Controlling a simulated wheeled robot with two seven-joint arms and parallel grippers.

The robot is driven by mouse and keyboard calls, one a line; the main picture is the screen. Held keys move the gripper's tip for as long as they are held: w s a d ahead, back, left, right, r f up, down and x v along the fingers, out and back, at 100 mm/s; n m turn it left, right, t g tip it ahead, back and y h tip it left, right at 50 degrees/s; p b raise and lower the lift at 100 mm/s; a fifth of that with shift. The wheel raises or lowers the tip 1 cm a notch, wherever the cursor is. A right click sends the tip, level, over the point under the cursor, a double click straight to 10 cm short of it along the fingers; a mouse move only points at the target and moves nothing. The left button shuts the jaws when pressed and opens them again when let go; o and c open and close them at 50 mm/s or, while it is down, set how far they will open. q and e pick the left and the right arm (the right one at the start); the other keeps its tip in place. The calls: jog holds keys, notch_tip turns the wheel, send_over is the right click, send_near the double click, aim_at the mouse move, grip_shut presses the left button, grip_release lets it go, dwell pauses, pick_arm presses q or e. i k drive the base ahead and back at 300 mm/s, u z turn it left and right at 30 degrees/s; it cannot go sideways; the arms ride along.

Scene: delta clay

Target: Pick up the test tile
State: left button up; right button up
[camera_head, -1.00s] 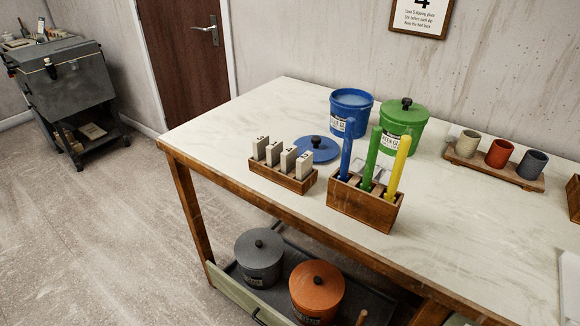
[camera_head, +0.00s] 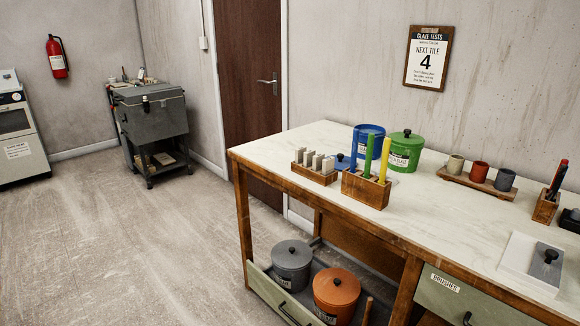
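Several pale grey test tiles (camera_head: 317,161) stand upright in a small wooden rack (camera_head: 314,174) near the left front edge of the table. Their markings are too small to read in this view. A framed sign (camera_head: 427,58) on the wall reads "GLAZE TESTS, NEXT TILE 4". Neither of my grippers is in view.
The table (camera_head: 440,219) has a wooden holder (camera_head: 366,188) with blue, green and yellow sticks right of the tiles. Behind are an open blue bucket (camera_head: 370,140) and a lidded green bucket (camera_head: 405,151). Lidded pots (camera_head: 336,291) sit below. Floor (camera_head: 140,240) at left is clear.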

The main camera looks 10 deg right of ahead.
aim_at(317, 158)
jog(key=u, duration=0.8)
jog(key=i, duration=1.95)
jog(key=z, duration=0.65)
